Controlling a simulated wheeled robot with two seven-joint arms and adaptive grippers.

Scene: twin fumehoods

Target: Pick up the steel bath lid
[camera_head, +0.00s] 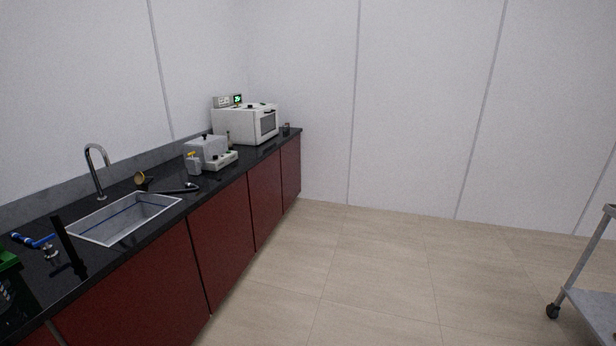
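A small grey-and-white bench device (220,160) stands on the black counter, past the sink. It looks like the bath. A grey steel box-shaped lid (207,148) with a small dark knob on top appears to sit on it, but at this distance I cannot tell how it is seated. A yellow-topped item (192,163) is at its near left side. Neither of my grippers is in view.
The black counter (225,177) over red cabinets runs along the left wall. A sink (125,218) with a tap (97,170) is nearer, a white oven (245,124) farther. A wheeled cart (590,290) stands at right. The middle floor is clear.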

